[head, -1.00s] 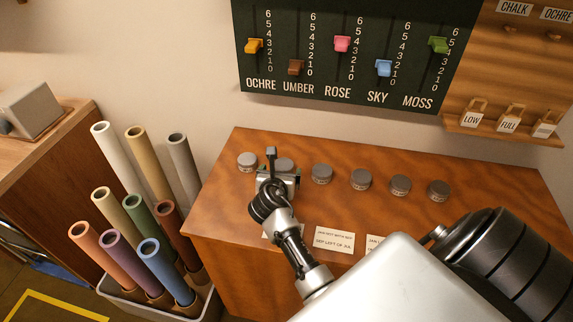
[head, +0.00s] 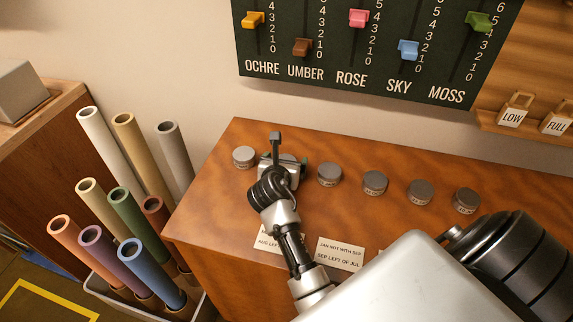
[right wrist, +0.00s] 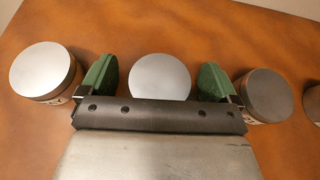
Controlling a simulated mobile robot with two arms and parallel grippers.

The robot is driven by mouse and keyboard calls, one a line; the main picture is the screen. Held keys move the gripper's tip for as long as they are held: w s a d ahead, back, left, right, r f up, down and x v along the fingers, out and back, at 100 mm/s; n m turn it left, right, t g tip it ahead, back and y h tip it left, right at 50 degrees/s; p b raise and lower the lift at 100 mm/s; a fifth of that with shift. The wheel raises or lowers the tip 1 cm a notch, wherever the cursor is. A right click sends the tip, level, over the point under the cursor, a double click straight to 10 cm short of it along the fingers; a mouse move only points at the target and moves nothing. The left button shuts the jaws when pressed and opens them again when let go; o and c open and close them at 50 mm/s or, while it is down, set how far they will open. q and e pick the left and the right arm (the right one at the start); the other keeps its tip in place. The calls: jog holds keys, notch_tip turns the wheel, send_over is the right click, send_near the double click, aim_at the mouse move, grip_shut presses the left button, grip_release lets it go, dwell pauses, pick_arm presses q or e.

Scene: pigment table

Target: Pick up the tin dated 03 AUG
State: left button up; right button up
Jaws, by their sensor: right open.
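A row of round grey-lidded tins stands on the wooden table (head: 225,215). My right gripper (right wrist: 155,80) is open, its green-padded fingers on either side of one tin (right wrist: 160,77), the second from the left. In the head view this gripper (head: 284,163) mostly covers that tin. A neighbouring tin (right wrist: 43,70) is just left of the left finger, and it also shows in the head view (head: 244,156). Another tin (right wrist: 267,95) is close to the right finger. The dates on the tins are too small or hidden to read. My left gripper is not in view.
More tins (head: 375,182) continue to the right in the row. Paper cards (head: 341,254) lie at the table's front, one reading "JAN NOT WITH SEP, SEP LEFT OF JUL". A slider board (head: 380,50) hangs behind. Rolled tubes (head: 130,215) stand in a bin at left.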

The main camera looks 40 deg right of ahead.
jog(key=c, duration=1)
